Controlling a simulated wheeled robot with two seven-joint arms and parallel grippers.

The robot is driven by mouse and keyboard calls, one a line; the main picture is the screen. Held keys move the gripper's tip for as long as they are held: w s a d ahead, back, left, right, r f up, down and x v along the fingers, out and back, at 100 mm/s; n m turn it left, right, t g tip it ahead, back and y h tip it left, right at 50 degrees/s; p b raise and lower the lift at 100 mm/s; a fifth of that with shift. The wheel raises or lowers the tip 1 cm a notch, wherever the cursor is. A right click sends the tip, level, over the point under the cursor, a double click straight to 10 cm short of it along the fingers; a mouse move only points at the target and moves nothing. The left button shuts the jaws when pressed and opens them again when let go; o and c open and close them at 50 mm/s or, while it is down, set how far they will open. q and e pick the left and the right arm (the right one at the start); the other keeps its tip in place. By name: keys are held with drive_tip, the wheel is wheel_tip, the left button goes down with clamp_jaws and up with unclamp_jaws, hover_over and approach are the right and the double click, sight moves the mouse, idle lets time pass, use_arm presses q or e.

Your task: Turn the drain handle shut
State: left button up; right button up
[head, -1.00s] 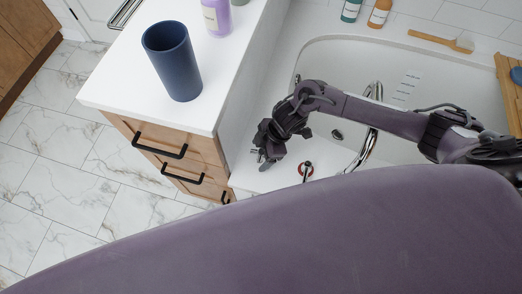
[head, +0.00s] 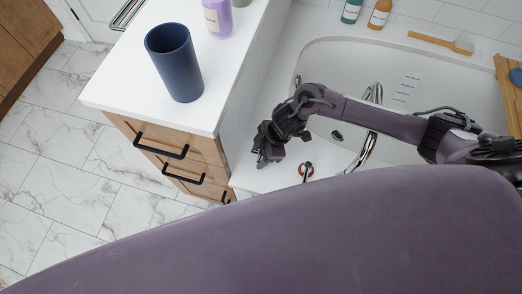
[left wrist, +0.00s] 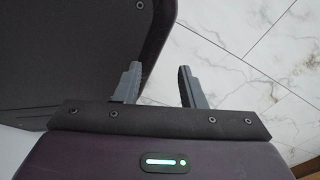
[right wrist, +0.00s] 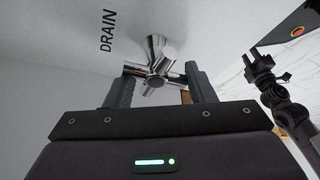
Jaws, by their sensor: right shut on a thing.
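The drain handle (right wrist: 156,68) is a chrome cross-shaped knob on a white face, beside the black word DRAIN (right wrist: 107,32) in the right wrist view. My right gripper (right wrist: 158,82) has its two fingers around the handle's spokes and is shut on it. In the head view my right gripper (head: 266,160) is at the tub's near left end and hides the handle.
A red-ringed knob (head: 306,170) and a chrome spout (head: 366,145) stand just right of my right gripper. The white bathtub (head: 450,75) lies behind. A blue cup (head: 174,62) and purple bottle (head: 217,17) stand on the white counter (head: 125,80).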

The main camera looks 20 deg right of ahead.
drive_tip(key=shift+d+r+m+p, duration=0.15)
drive_tip(key=shift+d+m+p, duration=0.15)
drive_tip(key=shift+m+p, duration=0.1)
drive_tip(key=shift+w+d+f, duration=0.1)
drive_tip(key=shift+w+f, duration=0.1)
drive_tip(key=o, duration=1.1)
drive_tip(key=shift+d, duration=0.1)
drive_tip(key=shift+s+r, duration=0.1)
drive_tip(key=shift+r, duration=0.1)
use_arm(q)
drive_tip(key=shift+s+r+p, duration=0.25)
drive_tip(key=shift+r+p, duration=0.2)
drive_tip(key=shift+r, duration=0.6)
use_arm(e)
drive_tip(key=v, duration=0.7)
drive_tip(key=shift+s+r, duration=0.1)
drive_tip(key=shift+r, duration=0.1)
